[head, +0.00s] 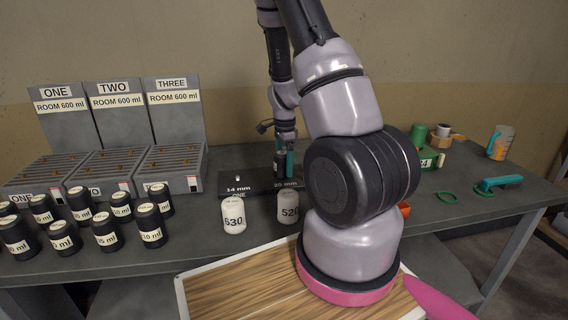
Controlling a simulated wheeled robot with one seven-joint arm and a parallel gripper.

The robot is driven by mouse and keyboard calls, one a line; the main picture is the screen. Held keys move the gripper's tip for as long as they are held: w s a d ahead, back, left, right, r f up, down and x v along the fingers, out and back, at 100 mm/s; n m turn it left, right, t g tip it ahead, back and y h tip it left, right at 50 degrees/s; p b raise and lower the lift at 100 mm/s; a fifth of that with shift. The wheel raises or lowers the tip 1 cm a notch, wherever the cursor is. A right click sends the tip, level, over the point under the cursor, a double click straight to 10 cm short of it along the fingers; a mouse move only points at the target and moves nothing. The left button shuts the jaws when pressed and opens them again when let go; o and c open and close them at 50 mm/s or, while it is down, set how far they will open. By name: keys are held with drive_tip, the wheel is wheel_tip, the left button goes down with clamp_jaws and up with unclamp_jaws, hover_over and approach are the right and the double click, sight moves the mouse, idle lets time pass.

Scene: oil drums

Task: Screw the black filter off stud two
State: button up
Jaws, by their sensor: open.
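A black filter (279,166) stands upright on the right part of a dark stud plate (257,181), above the "20 mm" label. The left part of the plate, labelled "14 mm ONE", has a small bare stud (238,178). My gripper (284,160) points down at the black filter, with teal fingers around or beside it. The jaws are open. The filter's base and the far finger are partly hidden, so I cannot tell whether the fingers touch it. The name under "20 mm" is hidden by a white canister.
White canisters marked 630 (233,215) and 520 (288,208) stand in front of the plate. Several black labelled canisters (105,232) stand at left, before racks (170,168) ONE, TWO, THREE.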

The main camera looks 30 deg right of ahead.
clamp_jaws()
drive_tip(key=n, duration=0.5)
drive_tip(key=shift+w+r+n, duration=0.1)
drive_tip(key=shift+w+n, duration=0.15)
drive_tip(key=shift+n, duration=0.45)
drive_tip(key=n, duration=0.4)
drive_tip(key=shift+w, duration=0.15)
drive_tip(key=shift+w+a+n, duration=0.1)
drive_tip(key=shift+n, duration=1.1)
drive_tip(key=shift+n, duration=0.9)
drive_tip(key=n, duration=0.4)
drive_tip(key=shift+w+a+r, duration=0.1)
drive_tip(key=shift+a, duration=0.05)
